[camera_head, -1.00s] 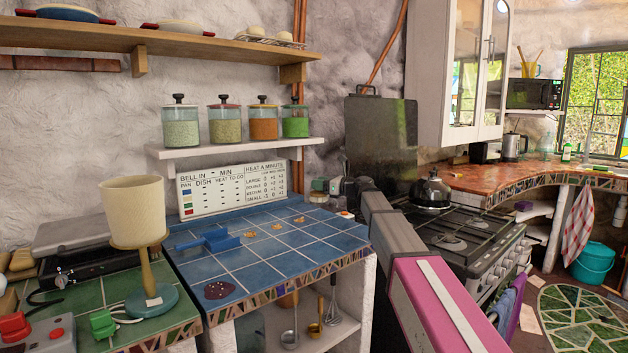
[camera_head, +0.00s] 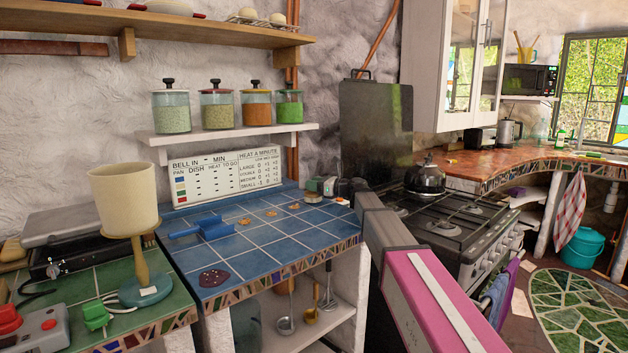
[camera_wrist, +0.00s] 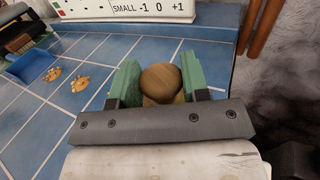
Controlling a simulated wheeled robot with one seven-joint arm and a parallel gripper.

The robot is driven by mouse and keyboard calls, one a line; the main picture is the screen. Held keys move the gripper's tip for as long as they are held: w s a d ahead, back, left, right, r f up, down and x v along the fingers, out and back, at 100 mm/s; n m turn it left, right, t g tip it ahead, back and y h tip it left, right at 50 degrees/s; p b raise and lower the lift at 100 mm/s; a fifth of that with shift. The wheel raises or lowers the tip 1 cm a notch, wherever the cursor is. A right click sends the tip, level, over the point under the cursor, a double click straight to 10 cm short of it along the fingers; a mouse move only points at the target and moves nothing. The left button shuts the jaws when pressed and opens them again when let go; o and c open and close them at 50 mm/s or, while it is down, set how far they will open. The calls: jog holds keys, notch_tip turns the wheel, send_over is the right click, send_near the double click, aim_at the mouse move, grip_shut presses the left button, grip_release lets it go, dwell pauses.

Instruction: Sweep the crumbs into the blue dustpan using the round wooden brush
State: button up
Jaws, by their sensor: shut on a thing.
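The round wooden brush (camera_wrist: 161,82) shows its knob between the green finger pads of my gripper (camera_wrist: 155,82) in the wrist view. My gripper is shut on it. In the head view the brush (camera_head: 312,197) is small, over the back right of the blue tiles, with my gripper (camera_head: 322,186) at it. Its underside is hard to see. The blue dustpan (camera_head: 205,228) lies left on the tiles. Crumb piles (camera_head: 271,213) lie in a row right of it. The wrist view shows the dustpan (camera_wrist: 28,66) with two crumb piles (camera_wrist: 80,84) beside it.
A lamp (camera_head: 124,200) stands on the green tiles at left. A dark red patch or mat (camera_head: 213,278) lies at the front of the blue counter. A sign (camera_head: 224,178) and shelf (camera_head: 230,137) are behind. The stove (camera_head: 450,225) stands right. The front blue tiles are mostly clear.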

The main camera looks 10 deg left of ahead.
jog(key=shift+s+f, duration=0.1)
jog(key=shift+f, duration=0.5)
jog(key=shift+c, duration=0.2)
jog(key=shift+s+a, duration=3.15)
jog(key=shift+s, duration=0.5)
jog(key=shift+s+a, duration=3.1)
jog(key=shift+s, duration=0.6)
jog(key=shift+s+a, duration=3.15)
jog(key=shift+s, duration=0.5)
jog(key=shift+w+r, duration=0.1)
jog(key=shift+r, duration=3.5)
